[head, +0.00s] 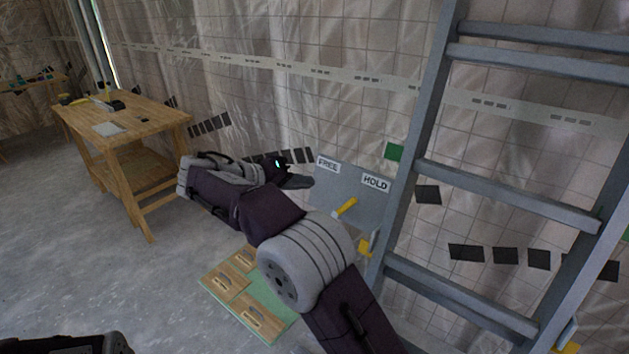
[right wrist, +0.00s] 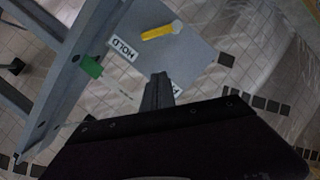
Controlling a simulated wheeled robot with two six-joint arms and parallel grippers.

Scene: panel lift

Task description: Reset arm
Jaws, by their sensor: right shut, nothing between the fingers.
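My right arm reaches up across the middle of the head view, and its gripper (head: 297,180) is beside the grey panel plate (head: 330,200) with FREE and HOLD labels. In the right wrist view the gripper (right wrist: 158,82) is shut and empty, its tips in front of the plate (right wrist: 190,50) and partly over one label. A yellow lever (head: 346,208) on the plate tilts up to the right, below the HOLD label (head: 376,183); it also shows in the right wrist view (right wrist: 160,33). I cannot tell whether the fingers touch the plate. My left gripper is not in view.
A grey ladder-like frame (head: 428,130) stands at the right, close to the plate. A green board with wooden pieces (head: 268,310) lies on the floor below my right arm. A wooden workbench (head: 125,115) stands at the left, with open concrete floor (head: 80,240) before it.

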